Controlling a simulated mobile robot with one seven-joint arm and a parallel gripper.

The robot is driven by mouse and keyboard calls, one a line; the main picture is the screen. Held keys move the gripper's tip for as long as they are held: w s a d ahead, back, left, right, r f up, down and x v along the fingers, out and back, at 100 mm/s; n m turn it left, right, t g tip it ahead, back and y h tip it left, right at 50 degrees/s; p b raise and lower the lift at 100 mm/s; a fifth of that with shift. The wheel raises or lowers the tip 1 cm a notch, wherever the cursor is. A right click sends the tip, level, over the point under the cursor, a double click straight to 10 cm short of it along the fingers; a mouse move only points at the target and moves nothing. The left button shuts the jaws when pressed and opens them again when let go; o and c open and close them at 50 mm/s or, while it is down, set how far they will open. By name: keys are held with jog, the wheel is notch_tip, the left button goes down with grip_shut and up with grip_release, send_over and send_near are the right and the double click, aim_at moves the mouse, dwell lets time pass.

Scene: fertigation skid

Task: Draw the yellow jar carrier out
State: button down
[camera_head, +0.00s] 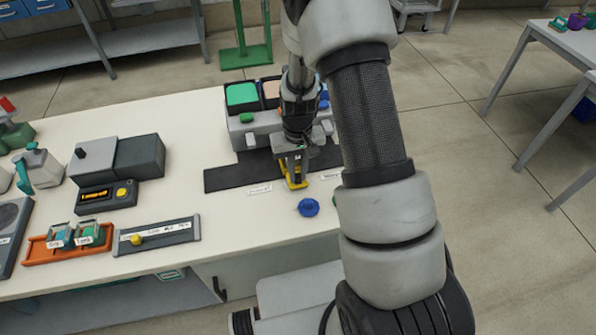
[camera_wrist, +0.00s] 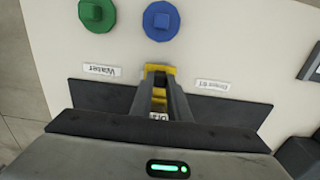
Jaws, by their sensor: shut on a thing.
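The yellow jar carrier (camera_head: 297,184) is low at the front of the grey two-tank unit (camera_head: 243,135), over the dark mat (camera_head: 228,179). My gripper (camera_head: 291,158) is shut on it from above. In the wrist view the yellow carrier (camera_wrist: 160,70) shows between and just beyond the two grey fingers of my gripper (camera_wrist: 161,98). A small white label sits low between the fingers. My wrist and fingers hide much of the carrier, and I cannot tell how far it is out of the unit.
A blue round lid (camera_head: 308,207) lies on the table in front of the mat; a green one (camera_wrist: 97,14) lies beside it. Green (camera_head: 242,94) and beige tank tops are behind. A grey-black device (camera_head: 117,165) and an orange tray (camera_head: 40,252) stand left. Table between is clear.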

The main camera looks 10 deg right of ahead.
jog(key=a+b, duration=0.1)
jog(key=a, duration=2.1)
jog(key=shift+a+r, duration=0.1)
jog(key=shift+a, duration=0.15)
jog(key=c, duration=1.7)
grip_release()
jog(key=shift+a, duration=0.15)
notch_tip(320, 180, up, 17)
jog(key=shift+r+p, duration=0.2)
jog(key=shift+p, duration=0.2)
